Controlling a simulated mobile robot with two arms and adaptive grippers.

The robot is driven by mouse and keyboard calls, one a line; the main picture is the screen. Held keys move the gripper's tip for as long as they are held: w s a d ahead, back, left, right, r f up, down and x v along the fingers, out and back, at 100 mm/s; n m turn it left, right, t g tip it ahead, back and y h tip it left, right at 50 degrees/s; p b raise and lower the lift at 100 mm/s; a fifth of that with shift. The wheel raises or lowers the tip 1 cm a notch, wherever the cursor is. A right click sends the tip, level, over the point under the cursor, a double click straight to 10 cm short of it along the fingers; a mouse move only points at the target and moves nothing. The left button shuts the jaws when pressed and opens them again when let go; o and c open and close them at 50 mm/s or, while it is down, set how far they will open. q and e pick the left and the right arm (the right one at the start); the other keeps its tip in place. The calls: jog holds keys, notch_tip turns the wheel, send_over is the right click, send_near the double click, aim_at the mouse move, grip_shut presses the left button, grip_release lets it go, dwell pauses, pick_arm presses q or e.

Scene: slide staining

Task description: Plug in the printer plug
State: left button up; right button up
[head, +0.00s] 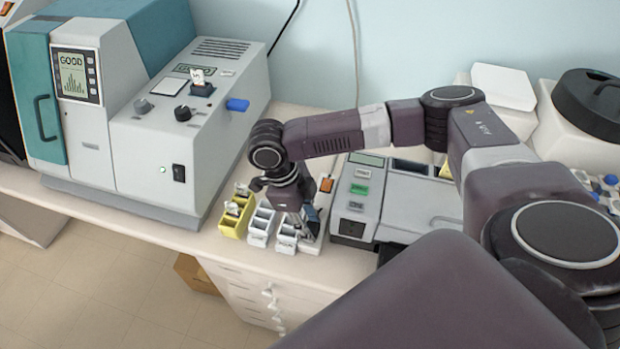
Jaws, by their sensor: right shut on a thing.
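My right gripper (300,222) points down over a pale power strip (317,240) with an orange switch. It is shut on what looks like the printer plug, but the fingers and wrist hide most of it. I cannot tell whether the plug touches the strip or is in a socket. A grey device (395,200) with a green label and a dark socket on its front stands just right of the strip; I cannot tell whether it is the printer. My left gripper is out of view.
A large grey and teal machine (150,120) with a "GOOD" screen stands at left. Small yellow (232,226) and white (259,238) bins sit close to the gripper at the counter's front edge. White containers (575,125) stand at right. Cables hang on the wall.

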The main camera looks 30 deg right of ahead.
jog(key=shift+f, duration=0.55)
jog(key=o, duration=1.2)
jog(key=shift+c, duration=0.2)
jog(key=v, duration=1.2)
